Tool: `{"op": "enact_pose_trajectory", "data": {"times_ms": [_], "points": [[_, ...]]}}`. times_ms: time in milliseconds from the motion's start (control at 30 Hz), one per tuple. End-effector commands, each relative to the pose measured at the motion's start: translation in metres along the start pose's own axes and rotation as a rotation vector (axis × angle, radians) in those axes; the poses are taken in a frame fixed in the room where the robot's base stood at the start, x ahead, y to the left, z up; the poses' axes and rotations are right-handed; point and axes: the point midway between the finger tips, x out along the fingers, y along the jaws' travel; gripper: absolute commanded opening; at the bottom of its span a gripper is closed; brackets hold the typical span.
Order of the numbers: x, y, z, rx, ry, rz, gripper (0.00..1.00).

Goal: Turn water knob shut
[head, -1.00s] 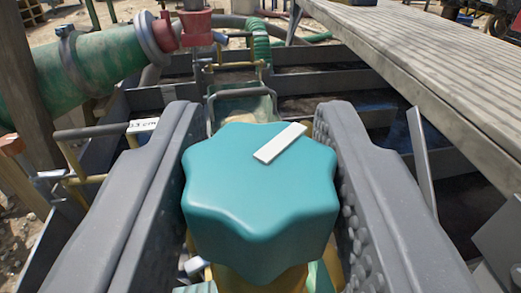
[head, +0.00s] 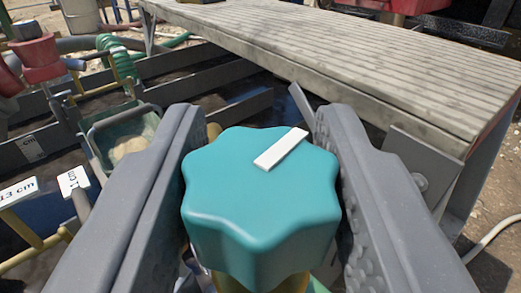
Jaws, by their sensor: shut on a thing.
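The water knob (head: 250,205) is a teal, lobed knob in the lower middle of the head view. A white bar mark (head: 281,149) lies on its top, slanting up to the right. My gripper (head: 262,150) has its two grey fingers on either side of the knob and is shut on it. The inner faces of the fingers are bumpy. A yellowish part (head: 262,283) shows just below the knob; the rest of the valve is hidden under it and between the fingers.
A wooden walkway (head: 360,55) runs across the back to the right. Behind the left finger are the dark tank walls (head: 185,62), a green scoop-like container (head: 105,140), and yellow bars with white labels (head: 18,191). A red fitting (head: 35,58) stands at far left.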

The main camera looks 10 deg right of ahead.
Motion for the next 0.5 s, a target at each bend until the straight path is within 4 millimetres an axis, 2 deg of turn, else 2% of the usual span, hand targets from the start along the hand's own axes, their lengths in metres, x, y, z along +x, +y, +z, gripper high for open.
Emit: {"op": "enact_pose_trajectory", "data": {"times_ms": [500], "points": [[-0.0003, -0.0004, -0.0001, -0.001, 0.001, 0.028, 0.11]]}}
